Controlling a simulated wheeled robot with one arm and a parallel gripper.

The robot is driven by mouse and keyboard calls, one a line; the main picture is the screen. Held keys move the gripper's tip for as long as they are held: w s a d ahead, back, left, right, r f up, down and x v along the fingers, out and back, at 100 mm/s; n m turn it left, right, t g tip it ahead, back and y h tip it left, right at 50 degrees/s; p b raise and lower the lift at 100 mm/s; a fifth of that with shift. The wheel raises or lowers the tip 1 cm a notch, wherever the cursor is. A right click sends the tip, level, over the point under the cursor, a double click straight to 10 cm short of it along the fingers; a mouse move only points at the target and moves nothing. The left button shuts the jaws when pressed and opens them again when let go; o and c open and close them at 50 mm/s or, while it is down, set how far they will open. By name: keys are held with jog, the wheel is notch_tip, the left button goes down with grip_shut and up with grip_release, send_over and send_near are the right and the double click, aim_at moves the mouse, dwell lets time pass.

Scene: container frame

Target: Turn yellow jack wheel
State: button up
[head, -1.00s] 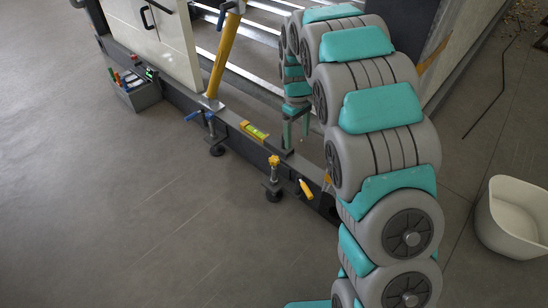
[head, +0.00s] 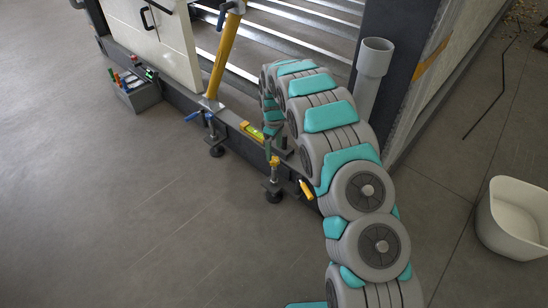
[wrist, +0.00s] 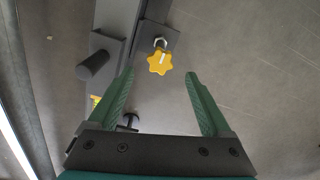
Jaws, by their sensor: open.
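The yellow jack wheel (wrist: 160,62) is a star-shaped knob with a white mark, on a threaded stud by a grey bracket. In the wrist view it is just beyond and between my fingertips. In the head view the wheel (head: 274,161) tops a short jack beside the dark frame rail. My gripper (wrist: 160,78) is open, with two green fingers spread apart and nothing between them. In the head view, my gripper (head: 268,149) shows only partly, close above the wheel; my arm hides the rest. I cannot tell any contact.
A jack with a blue handle (head: 208,117) stands further left along the rail (head: 232,120). A yellow level (head: 252,131) lies on the rail. A yellow-handled tool (head: 306,189) is right of the wheel. A grey toolbox (head: 142,94) stands at left. Floor in front is clear.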

aim_at(274, 159)
notch_tip(274, 159, down, 5)
jog(key=shift+f, duration=0.1)
grip_shut()
dwell(0.8)
